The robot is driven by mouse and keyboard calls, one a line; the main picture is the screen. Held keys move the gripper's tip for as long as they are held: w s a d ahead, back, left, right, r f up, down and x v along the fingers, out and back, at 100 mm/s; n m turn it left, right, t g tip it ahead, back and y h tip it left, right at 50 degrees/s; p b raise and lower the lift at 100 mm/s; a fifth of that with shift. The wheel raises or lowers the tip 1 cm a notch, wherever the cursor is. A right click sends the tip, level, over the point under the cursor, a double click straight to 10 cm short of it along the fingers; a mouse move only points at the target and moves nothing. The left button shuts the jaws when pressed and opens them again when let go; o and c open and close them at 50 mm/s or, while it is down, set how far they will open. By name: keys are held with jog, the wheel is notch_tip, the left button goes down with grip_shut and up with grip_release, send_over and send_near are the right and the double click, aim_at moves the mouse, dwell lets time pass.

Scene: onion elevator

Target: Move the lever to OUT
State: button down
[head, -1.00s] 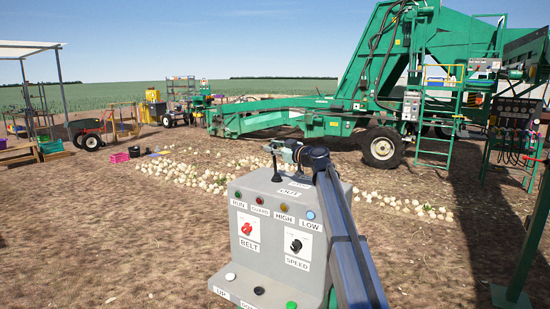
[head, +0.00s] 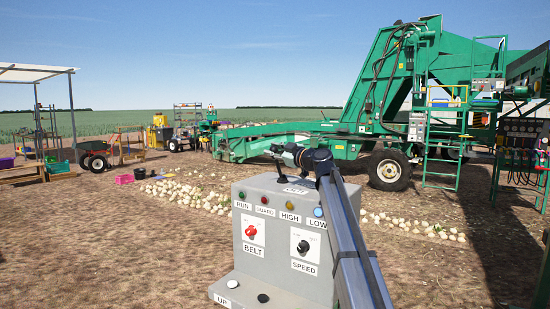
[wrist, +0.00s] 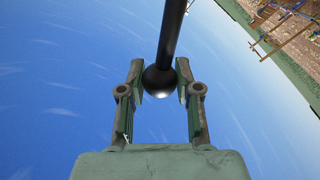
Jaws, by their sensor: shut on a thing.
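The grey control console (head: 265,270) stands in front of me in the head view. My gripper (head: 277,149) is above its top. In the wrist view my gripper (wrist: 159,80) is shut on the black ball knob (wrist: 160,84) of the lever, one finger on each side. The lever's black rod (wrist: 173,32) runs from the knob to the top of that view. A label (head: 297,190) on the console top is partly hidden and hard to read.
The console front carries a red BELT knob (head: 251,232), a black SPEED knob (head: 303,246) and several lamps. White onions (head: 185,195) lie on the ground behind. The green elevator machine (head: 400,110) stands farther back. Open soil lies left of the console.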

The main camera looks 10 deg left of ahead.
jog(key=shift+s+a+f, duration=0.1)
jog(key=c, duration=0.8)
grip_release()
jog(key=v, duration=1.2)
